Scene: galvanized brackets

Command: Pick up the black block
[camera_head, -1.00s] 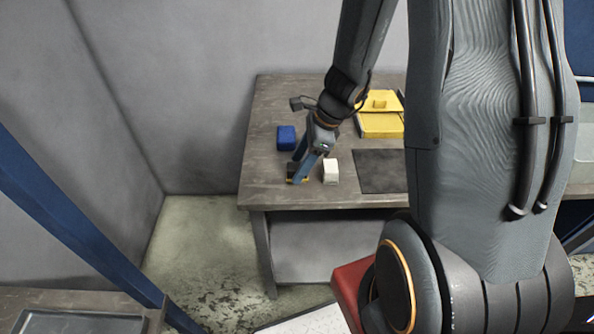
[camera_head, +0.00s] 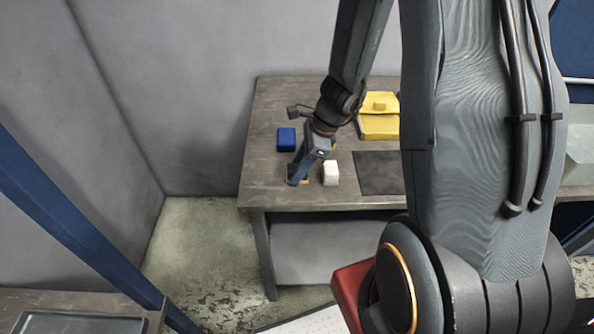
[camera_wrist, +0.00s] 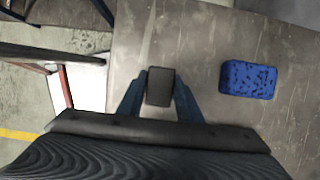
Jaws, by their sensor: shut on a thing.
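The black block (camera_wrist: 160,88) sits between the two blue fingers of my gripper (camera_wrist: 161,80) in the wrist view, with a finger against each side. In the head view my gripper (camera_head: 297,174) is at the front left of the workbench, and its fingers hide most of the black block (camera_head: 291,168). My gripper is shut on the block. A small yellow marking shows at the fingertips; I cannot tell whether the block is clear of the bench top.
A blue block (camera_head: 286,139) stands behind my gripper, and a white block (camera_head: 331,173) close to its right. A dark mat (camera_head: 380,172) and a yellow container (camera_head: 379,125) lie further right on the workbench (camera_head: 262,190). The bench's left edge is near.

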